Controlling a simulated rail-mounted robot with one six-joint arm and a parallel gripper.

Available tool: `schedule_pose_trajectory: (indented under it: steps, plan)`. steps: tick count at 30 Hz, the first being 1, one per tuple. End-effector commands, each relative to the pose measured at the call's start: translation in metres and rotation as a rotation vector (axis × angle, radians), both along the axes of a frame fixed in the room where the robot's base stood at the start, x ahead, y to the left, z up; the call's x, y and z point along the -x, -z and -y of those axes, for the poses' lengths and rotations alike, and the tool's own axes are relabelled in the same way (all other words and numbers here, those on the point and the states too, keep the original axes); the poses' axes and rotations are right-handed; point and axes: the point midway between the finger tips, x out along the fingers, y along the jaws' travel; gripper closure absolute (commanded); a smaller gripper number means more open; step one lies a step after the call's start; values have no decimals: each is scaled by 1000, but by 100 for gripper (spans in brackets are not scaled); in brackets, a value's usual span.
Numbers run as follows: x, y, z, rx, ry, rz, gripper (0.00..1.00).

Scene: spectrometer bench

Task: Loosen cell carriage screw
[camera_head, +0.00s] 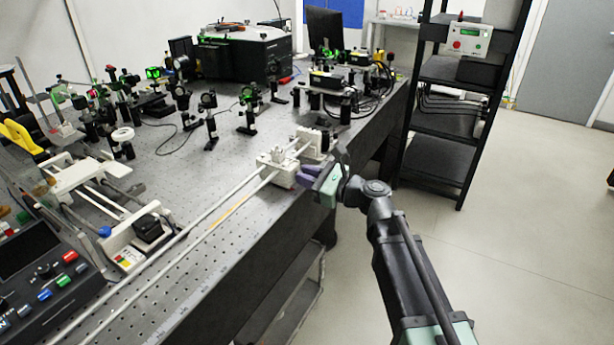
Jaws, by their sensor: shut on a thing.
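The cell carriage (272,176) is a small white block riding on two long pale rails (213,207) along the bench's front edge. My gripper (303,176) reaches in from the right, its purple fingers against the right side of the carriage. The fingers are shut at the place of the carriage screw. The screw itself is hidden by the fingers and too small to make out, so I cannot tell how far it is turned.
A white end block (317,141) holds the rails just behind my gripper. Optic posts and cables crowd the bench (229,160) behind. A control box (45,275) with coloured buttons stands at the front left. A black shelf rack (447,135) stands to the right, with clear floor beside it.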

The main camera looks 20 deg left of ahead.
Motion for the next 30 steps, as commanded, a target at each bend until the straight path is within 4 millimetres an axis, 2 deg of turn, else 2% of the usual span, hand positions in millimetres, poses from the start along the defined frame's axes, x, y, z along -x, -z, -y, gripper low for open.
schedule_pose_trajectory:
  steps: [11,30]
  plan:
    - [0,0,0,23,0,105,100]
    - [0,0,0,145,0,657,100]
